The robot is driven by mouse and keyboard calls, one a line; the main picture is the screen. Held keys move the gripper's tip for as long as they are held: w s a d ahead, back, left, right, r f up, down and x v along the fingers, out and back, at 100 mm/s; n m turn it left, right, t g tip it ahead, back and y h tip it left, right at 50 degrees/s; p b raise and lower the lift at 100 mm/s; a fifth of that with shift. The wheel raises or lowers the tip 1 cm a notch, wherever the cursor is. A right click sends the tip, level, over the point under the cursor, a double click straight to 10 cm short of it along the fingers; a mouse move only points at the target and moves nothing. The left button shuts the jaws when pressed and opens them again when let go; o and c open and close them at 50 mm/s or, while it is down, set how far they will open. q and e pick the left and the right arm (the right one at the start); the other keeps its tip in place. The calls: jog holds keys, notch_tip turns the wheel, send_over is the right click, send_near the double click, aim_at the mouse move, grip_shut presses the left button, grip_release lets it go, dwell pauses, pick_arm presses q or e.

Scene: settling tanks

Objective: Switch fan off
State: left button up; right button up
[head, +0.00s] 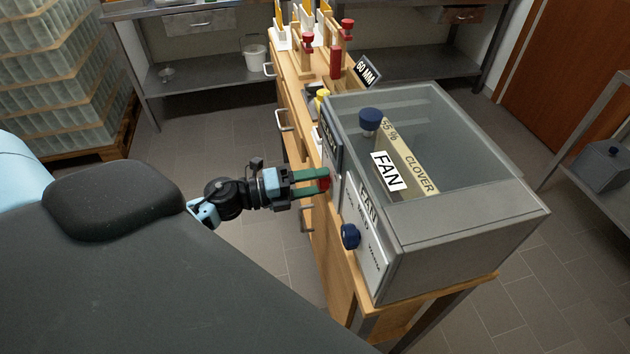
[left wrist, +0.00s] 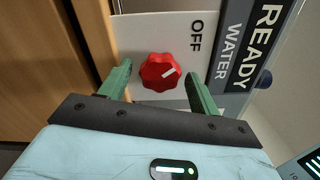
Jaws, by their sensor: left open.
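A grey box with a clear lid (head: 450,125) stands on a wooden bench and bears white labels reading FAN (head: 387,171). My left gripper (head: 325,180) is open at the box's front. In the left wrist view its green fingers (left wrist: 158,76) stand either side of the red knob, with gaps visible. In the head view the fingers partly hide the knob. My right gripper is not in view.
WATER (left wrist: 230,55) and READY labels adjoin the OFF plate. The bench has drawers with metal handles (head: 284,120).

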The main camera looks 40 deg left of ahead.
pick_arm(q)
jog(key=b+v, duration=0.1)
jog(key=v, duration=0.6)
jog(key=shift+s+a, duration=0.2)
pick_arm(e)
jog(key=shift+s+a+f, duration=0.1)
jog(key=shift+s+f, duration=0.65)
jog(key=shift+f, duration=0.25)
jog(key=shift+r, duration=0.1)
pick_arm(q)
jog(key=s+d+f+n+g+y+p, duration=0.2)
jog(key=s+d+f+n+y, duration=0.2)
jog(key=s+d+f+n, duration=0.3)
jog(key=s+d+f+n+g+y+p, duration=0.2)
jog(key=s+d+f+n+y, duration=0.3)
jog(key=s+f+n, duration=0.7)
jog(key=s+d+n+g, duration=0.1)
jog(key=s+d+n, duration=0.1)
jog(key=s+n, duration=0.3)
jog(key=shift+d+f+n+y+p, duration=0.15)
jog(key=shift+f+n+y+p, duration=0.2)
jog(key=shift+n, duration=1.25)
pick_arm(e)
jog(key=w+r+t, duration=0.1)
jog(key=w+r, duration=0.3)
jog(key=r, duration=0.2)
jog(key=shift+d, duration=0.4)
